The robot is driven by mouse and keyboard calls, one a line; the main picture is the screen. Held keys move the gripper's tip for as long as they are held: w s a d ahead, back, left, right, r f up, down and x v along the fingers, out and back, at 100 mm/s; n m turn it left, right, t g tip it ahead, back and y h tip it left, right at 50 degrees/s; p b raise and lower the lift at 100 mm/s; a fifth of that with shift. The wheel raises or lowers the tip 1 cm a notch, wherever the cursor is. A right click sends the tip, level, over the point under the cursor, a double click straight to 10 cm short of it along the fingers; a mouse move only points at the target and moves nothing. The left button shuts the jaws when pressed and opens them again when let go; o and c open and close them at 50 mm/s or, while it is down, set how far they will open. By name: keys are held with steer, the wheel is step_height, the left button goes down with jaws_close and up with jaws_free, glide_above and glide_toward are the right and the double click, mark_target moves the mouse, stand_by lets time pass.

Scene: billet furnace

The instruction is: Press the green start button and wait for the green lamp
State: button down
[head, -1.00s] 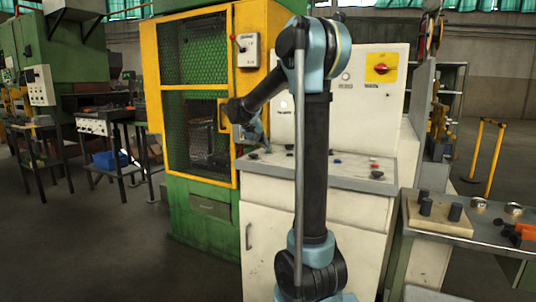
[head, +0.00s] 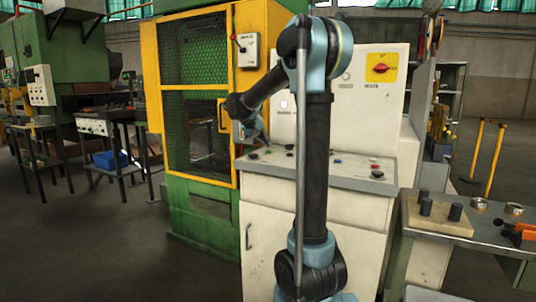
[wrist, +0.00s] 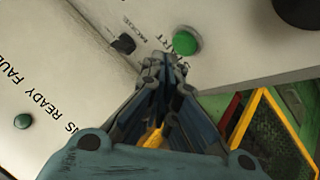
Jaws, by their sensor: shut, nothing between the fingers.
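The green start button (wrist: 186,40) is a round green cap on the pale console, with part of its START label showing beside it in the wrist view. My gripper (wrist: 165,66) is shut and empty, its fingertips just short of the button in the picture; a gap seems to show between them. In the head view my gripper (head: 257,138) is over the left part of the console top. A small dark green round lamp (wrist: 22,121) is on the panel near the word READY and looks unlit.
A black switch (wrist: 123,44) is left of the button, and a dark round knob (wrist: 298,10) is at the upper right. The yellow-framed mesh cage (head: 200,100) stands close left of the console (head: 360,180). A red-and-yellow switch (head: 381,68) is on the back panel.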

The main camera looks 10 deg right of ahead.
steer(key=shift+r, duration=2.5)
